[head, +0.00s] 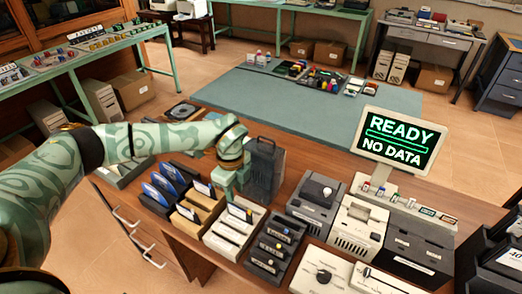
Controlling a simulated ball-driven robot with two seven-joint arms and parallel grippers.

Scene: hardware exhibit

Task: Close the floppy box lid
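A dark, smoky upright panel (265,168), which looks like the raised lid of a floppy box, stands on the wooden desk. Just in front of it is a white box (234,232) with dividers and a dark disk. I cannot tell for certain which box the panel is joined to. My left gripper (231,190) points down just left of the panel, above the back of the white box. It hides part of the panel's left edge. Its finger gap is too small to make out, and I cannot tell if it touches the panel. My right gripper is out of view.
Left of the white box are a tan box (197,210) and blue disks (163,188). Right are a black box (274,246), drive units (357,226) and a monitor (398,139) reading "READY NO DATA".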

